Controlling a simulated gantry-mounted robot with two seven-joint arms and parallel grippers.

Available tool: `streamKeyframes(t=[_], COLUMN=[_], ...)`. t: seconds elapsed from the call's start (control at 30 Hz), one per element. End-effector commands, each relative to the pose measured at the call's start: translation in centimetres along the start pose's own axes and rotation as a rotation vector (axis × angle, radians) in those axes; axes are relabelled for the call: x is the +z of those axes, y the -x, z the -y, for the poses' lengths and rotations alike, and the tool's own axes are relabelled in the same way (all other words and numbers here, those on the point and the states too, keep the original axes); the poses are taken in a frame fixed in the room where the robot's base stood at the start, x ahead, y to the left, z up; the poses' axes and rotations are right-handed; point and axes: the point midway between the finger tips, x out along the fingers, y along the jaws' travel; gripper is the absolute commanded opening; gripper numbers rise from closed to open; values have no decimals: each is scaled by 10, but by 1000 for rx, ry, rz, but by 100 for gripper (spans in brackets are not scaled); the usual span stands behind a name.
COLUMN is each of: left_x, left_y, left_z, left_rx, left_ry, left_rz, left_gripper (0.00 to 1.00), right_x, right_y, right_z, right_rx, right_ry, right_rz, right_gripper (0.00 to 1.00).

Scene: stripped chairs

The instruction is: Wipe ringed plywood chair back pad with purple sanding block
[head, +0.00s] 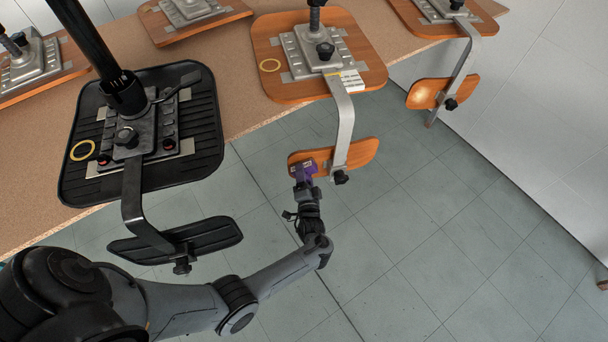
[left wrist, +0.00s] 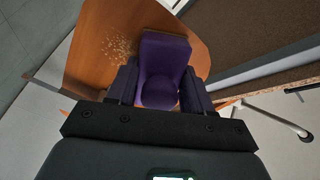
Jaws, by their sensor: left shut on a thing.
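My left gripper (head: 303,180) is at the left end of that pad. It is shut on the purple sanding block (head: 304,169). In the left wrist view, the block (left wrist: 164,60) sits between the fingers against the face of the pad (left wrist: 100,30). Pale specks (left wrist: 118,48) lie on the pad beside the block. Whether the block touches the wood is hard to tell. My right gripper is out of view.
A black chair (head: 190,110), also with a yellow ring, stands left on the brown table (head: 250,110), its black back pad (head: 205,237) hanging near my left arm. Another plywood back pad (head: 430,92) hangs at the right. The floor (head: 430,240) below is clear.

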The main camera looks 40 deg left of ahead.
Motion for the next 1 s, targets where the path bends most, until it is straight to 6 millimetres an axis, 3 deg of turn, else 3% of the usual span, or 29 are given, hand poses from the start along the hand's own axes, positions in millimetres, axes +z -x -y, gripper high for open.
streamKeyframes(t=[1.0], left_x=[28], left_y=[-1], left_z=[-58], left_rx=[0], left_ry=[0], left_rz=[1], left_gripper=[26], right_x=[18], right_y=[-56], right_z=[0], right_rx=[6], right_ry=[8], right_rz=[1], right_gripper=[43])
